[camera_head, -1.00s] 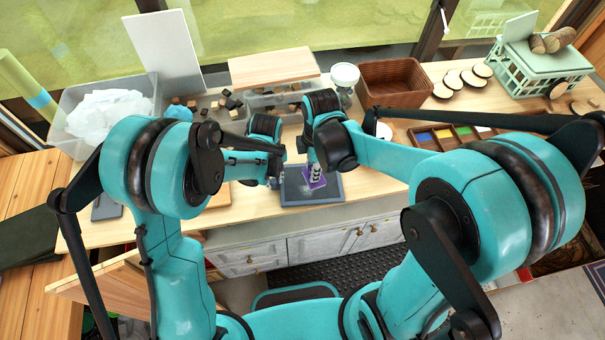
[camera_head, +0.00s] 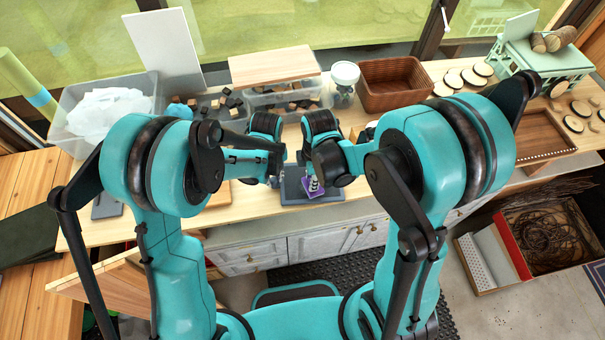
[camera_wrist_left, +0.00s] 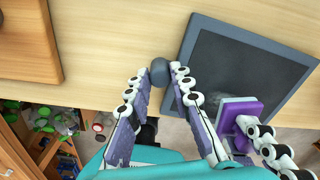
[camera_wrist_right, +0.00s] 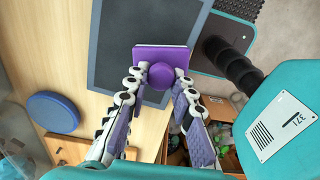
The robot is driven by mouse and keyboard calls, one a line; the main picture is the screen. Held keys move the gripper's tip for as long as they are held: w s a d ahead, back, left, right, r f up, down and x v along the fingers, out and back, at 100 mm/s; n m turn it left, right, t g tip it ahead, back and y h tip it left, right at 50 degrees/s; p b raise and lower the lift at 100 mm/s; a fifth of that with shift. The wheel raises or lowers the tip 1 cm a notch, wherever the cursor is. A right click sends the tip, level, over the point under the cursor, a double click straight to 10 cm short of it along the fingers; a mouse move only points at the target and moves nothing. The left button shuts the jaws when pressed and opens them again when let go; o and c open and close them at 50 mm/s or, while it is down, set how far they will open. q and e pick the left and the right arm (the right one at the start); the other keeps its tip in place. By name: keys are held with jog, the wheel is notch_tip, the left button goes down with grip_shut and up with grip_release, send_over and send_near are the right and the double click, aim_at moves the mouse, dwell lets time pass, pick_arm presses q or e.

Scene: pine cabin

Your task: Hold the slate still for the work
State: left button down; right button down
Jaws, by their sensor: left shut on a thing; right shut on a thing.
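The slate (camera_head: 292,191), a dark panel in a grey frame, lies flat near the table's front edge. It also shows in the left wrist view (camera_wrist_left: 222,62) and the right wrist view (camera_wrist_right: 112,45). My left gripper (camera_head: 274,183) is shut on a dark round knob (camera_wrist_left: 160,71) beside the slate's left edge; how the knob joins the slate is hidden. My right gripper (camera_wrist_right: 162,82) is shut on the round grip of a purple eraser (camera_wrist_right: 147,55), which is on or just above the slate. A pale smear shows near the eraser.
Clear bins (camera_head: 105,108) of cloth and wooden blocks stand behind my left arm. A lidded jar (camera_head: 344,78) and brown basket (camera_head: 396,85) stand at the back. In the right wrist view, a blue disc (camera_wrist_right: 52,112) lies on the table. A wooden board (camera_wrist_left: 28,40) lies left of the slate.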

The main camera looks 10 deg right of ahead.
jog(key=shift+f, duration=0.75)
jog(key=shift+d+f, duration=0.2)
jog(key=shift+d, duration=0.55)
jog(key=shift+d+f, duration=0.15)
jog(key=shift+d, duration=0.55)
jog(key=shift+a+r, duration=0.2)
jog(key=shift+a+f, duration=0.25)
jog(key=shift+a, duration=0.95)
notch_tip(320, 180, up, 3)
jog(key=shift+f, duration=0.2)
jog(key=shift+r, duration=3)
jog(key=shift+f, duration=0.25)
